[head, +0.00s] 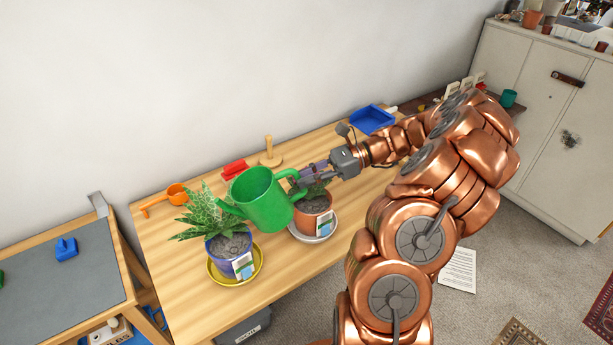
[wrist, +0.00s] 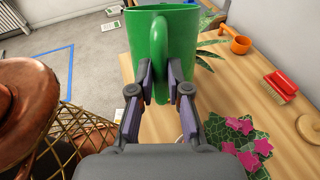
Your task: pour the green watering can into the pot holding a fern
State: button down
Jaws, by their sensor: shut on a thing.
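My gripper (head: 308,177) is shut on the handle of the green watering can (head: 268,203). The can is held above the table, about upright, with its spout pointing left towards the fern. The wrist view shows the can (wrist: 186,50) and its handle between my fingers (wrist: 160,82). The fern (head: 205,214), with long toothed fronds, stands in a blue pot (head: 217,258) on a yellow saucer (head: 257,271), left of the can. The can hides part of its right side. Some fronds (wrist: 207,62) show beside the can in the wrist view.
A terracotta pot (head: 317,224) stands close by under my gripper; its plant shows pink flowers (wrist: 240,126). Behind are an orange cup (head: 177,194), a red object (head: 234,169), a wooden peg stand (head: 270,158) and a blue tray (head: 372,120). The table's front right is clear.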

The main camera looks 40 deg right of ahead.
aim_at(305, 192)
jog(key=shift+a+f+t+y+b, duration=0.1)
jog(key=shift+f+t+y+b, duration=0.2)
jog(key=shift+f+y+b, duration=0.8)
jog(key=shift+a+f+t+y+b, duration=0.1)
jog(key=shift+f+t+y+b, duration=0.35)
jog(key=shift+f, duration=1)
jog(key=shift+y, duration=0.25)
jog(key=shift+w+f, duration=0.1)
jog(key=shift+f, duration=0.2)
jog(key=shift+r, duration=0.15)
jog(key=shift+r+p, duration=1.4)
jog(key=shift+r, duration=0.5)
